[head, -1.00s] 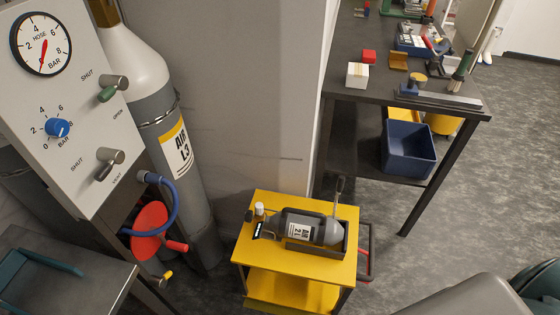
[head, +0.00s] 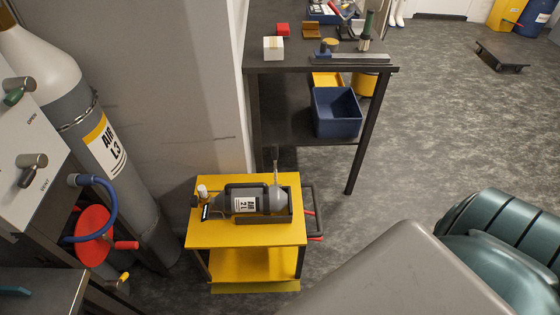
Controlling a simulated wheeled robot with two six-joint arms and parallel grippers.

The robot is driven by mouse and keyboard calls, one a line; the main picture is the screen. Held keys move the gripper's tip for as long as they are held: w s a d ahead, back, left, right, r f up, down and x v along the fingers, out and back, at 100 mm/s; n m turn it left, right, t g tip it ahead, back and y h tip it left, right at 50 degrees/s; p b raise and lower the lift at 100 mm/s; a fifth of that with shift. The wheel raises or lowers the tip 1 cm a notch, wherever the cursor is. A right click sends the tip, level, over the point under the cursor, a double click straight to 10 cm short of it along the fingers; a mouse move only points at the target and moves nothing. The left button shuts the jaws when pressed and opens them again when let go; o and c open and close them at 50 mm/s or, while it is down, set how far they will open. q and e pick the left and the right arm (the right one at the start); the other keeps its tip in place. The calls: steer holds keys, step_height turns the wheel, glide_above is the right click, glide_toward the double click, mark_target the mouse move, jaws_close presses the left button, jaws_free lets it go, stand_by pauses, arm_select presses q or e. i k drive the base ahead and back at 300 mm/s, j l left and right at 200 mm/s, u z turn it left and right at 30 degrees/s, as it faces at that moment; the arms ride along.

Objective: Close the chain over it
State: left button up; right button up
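A tall grey gas cylinder (head: 110,170) with a white shoulder and a yellow and white "AIR L3" label stands upright at the left against the wall. A thin dark band that looks like a chain (head: 78,118) runs across its body below the shoulder; I cannot tell whether it is fastened. A small grey cylinder marked "AIR 2L" (head: 243,202) lies on its side on the yellow cart (head: 255,236), partly in a dark cradle (head: 297,200). I make out no chain over it. Neither gripper is in view.
A dark bench (head: 315,68) with a blue bin (head: 337,112) below stands behind the cart. Open floor (head: 450,130) lies to the right.

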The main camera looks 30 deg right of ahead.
mark_target(275, 148)
steer(key=k+u, duration=0.15)
steer(key=u, duration=0.2)
steer(key=k+u, duration=0.1)
steer(key=u, duration=0.25)
steer(key=k+j+u, duration=0.1)
steer(key=u, duration=0.25)
steer(key=k+l+u, duration=0.2)
steer(key=l, duration=0.25)
steer(key=l+u, duration=0.15)
steer(key=l, duration=0.25)
steer(key=k+l+u, duration=0.2)
steer(key=l, duration=0.2)
steer(key=k+l+u, duration=0.15)
steer(key=l, duration=0.25)
steer(key=k+l+u, duration=0.2)
steer(key=l, duration=0.2)
steer(key=i, duration=0.1)
